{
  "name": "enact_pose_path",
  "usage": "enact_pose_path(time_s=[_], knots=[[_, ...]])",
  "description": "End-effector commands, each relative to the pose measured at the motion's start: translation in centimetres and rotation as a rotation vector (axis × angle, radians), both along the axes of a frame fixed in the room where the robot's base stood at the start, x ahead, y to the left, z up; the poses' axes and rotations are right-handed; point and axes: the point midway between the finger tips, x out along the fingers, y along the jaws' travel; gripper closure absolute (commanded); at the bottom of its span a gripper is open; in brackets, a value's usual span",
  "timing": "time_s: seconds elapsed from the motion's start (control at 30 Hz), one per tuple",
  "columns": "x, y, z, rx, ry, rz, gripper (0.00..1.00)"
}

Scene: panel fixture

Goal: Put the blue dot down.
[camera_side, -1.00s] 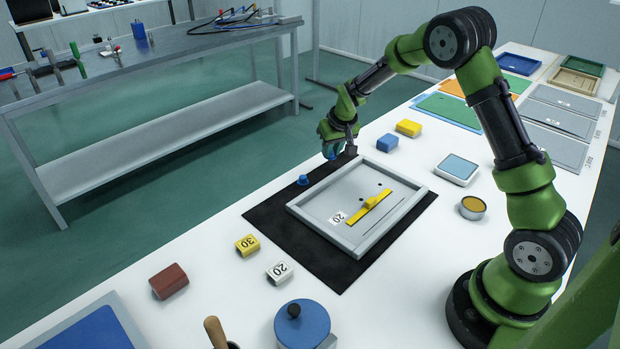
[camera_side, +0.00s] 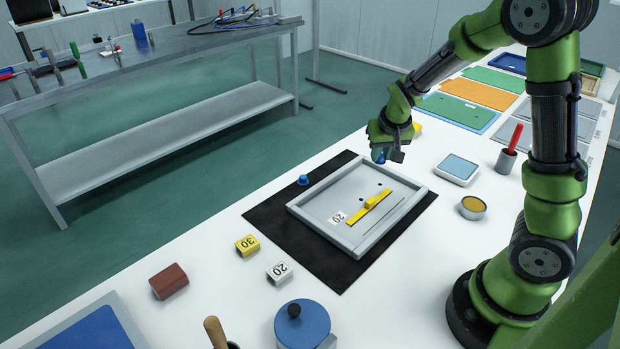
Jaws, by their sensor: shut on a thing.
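My gripper (camera_side: 386,157) is in the side view, over the far end of the grey panel tray (camera_side: 328,180). It is shut on a small blue dot (camera_side: 379,156), which shows at its fingertips and is partly hidden by them. The held dot appears to be above the tray's far rim; its exact height cannot be told. A second blue dot (camera_side: 303,180) stands on the black mat (camera_side: 280,222), beside the tray's left edge. The tray holds a yellow bar with a raised grip (camera_side: 370,203), dark holes, a slot and a "20" label.
A white box with a blue top (camera_side: 458,168), a round tin (camera_side: 472,207) and a cup with a red handle (camera_side: 506,160) stand to the right. Yellow "30" (camera_side: 247,245) and white "20" (camera_side: 280,272) blocks lie in front.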

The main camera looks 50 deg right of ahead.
Motion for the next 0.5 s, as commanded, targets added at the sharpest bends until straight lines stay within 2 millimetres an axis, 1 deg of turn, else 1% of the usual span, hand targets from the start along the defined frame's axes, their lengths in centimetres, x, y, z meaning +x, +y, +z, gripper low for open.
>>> enact_pose_path(time_s=[0.03,0.1,0.2,0.37,0.5], knots=[[-0.1,-0.9,0.3,0.004,0.002,-0.057,1.0],[-0.4,-1.2,-0.4,0.014,0.01,-0.106,1.0],[-0.6,-1.2,-2.0,0.022,0.012,-0.126,1.0],[-0.6,-1.2,-3.7,0.022,0.012,-0.122,1.0],[-0.6,-1.2,-5.8,0.021,0.013,-0.122,1.0]])
